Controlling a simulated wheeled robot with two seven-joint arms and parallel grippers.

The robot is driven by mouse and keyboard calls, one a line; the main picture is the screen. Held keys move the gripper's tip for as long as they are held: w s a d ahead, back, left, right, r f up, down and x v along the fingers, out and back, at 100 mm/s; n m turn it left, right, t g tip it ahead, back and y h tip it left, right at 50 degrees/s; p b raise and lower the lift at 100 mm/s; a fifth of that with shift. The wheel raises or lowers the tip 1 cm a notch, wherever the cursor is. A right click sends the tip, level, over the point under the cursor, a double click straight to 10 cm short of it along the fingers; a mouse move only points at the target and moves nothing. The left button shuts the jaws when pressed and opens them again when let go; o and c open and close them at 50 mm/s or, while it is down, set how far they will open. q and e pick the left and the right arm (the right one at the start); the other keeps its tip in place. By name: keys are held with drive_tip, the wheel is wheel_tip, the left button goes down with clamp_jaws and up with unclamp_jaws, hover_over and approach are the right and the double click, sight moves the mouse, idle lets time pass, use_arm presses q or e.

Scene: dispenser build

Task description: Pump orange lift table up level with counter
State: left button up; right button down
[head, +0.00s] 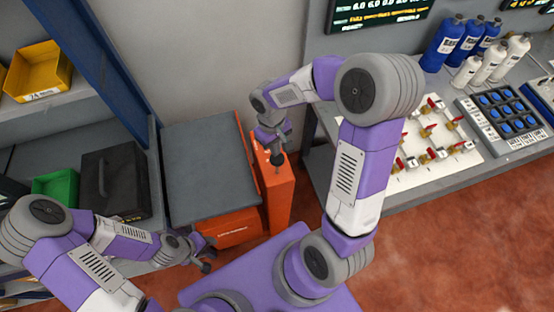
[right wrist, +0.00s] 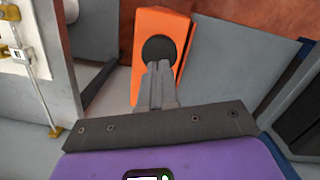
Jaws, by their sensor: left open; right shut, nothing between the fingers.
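The lift table has a flat dark grey top (head: 210,160) and an orange base (head: 228,230). An orange upright housing (head: 280,200) stands along its right side, with a dark round knob on top. In the right wrist view the housing (right wrist: 147,85) carries this black round knob (right wrist: 159,48). My right gripper (head: 277,158) is shut and empty over the housing. Its fingertips (right wrist: 158,66) overlap the knob's lower edge; I cannot tell whether they touch.
The grey counter (head: 480,172) on the right holds a valve board (head: 440,150), a button panel (head: 510,115) and blue and white bottles (head: 465,45). Grey shelving on the left holds a yellow bin (head: 38,72), a green bin (head: 55,186) and a black case (head: 112,178). Reddish floor (head: 450,250) is clear.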

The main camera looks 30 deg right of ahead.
drive_tip(key=shift+s+f, duration=0.1)
drive_tip(key=shift+f, duration=0.45)
